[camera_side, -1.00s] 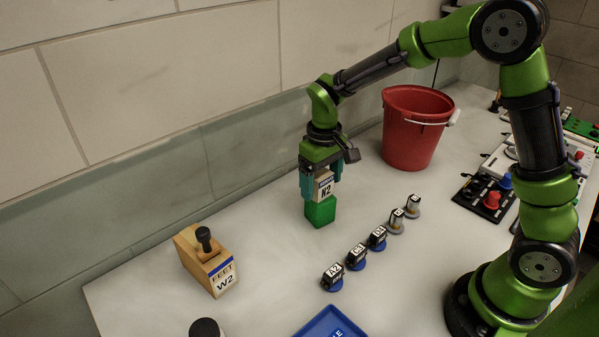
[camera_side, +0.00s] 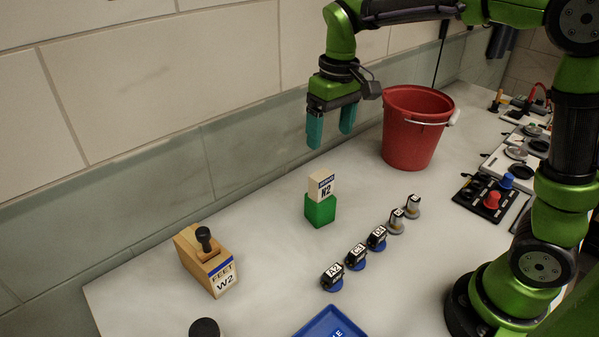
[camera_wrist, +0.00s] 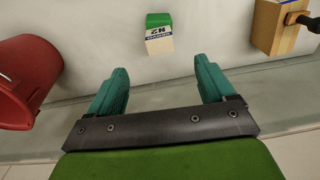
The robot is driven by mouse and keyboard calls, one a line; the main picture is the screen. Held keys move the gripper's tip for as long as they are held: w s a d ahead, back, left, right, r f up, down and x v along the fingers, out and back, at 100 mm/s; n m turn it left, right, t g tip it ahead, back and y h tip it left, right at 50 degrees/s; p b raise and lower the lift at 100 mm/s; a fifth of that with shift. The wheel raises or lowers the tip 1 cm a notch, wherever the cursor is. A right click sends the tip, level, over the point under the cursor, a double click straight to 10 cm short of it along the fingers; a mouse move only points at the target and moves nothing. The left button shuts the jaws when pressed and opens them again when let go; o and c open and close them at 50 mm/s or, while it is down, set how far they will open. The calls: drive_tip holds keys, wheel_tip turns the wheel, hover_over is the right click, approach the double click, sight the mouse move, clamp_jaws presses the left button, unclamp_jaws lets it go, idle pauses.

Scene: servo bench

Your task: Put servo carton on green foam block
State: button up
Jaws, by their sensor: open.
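The servo carton (camera_side: 321,186) is a small tan and white box with a blue band and the label N2. It stands upright on top of the green foam block (camera_side: 320,211) in the side view. In the wrist view the carton (camera_wrist: 158,41) and the green block (camera_wrist: 158,19) show beyond the fingertips. My gripper (camera_side: 330,142) is open and empty, above the carton and clear of it. Its teal fingers (camera_wrist: 164,80) are spread apart in the wrist view.
A red bucket (camera_side: 412,130) stands behind and right of the block. A wooden box (camera_side: 207,262) labelled FEET W2 stands to the left. Several small servos (camera_side: 356,256) stand in a row in front. A blue tray (camera_side: 330,326) lies at the front edge.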

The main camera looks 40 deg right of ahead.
drive_tip(key=s+r+m+t+y, duration=0.1)
drive_tip(key=s+m+t, duration=0.2)
drive_tip(key=s, duration=1.2)
drive_tip(key=t, duration=0.3)
drive_tip(key=shift+s+d+r+m+t+y, duration=0.25)
drive_tip(key=shift+s+r+m+t+y, duration=0.05)
drive_tip(key=shift+s+m+y, duration=0.1)
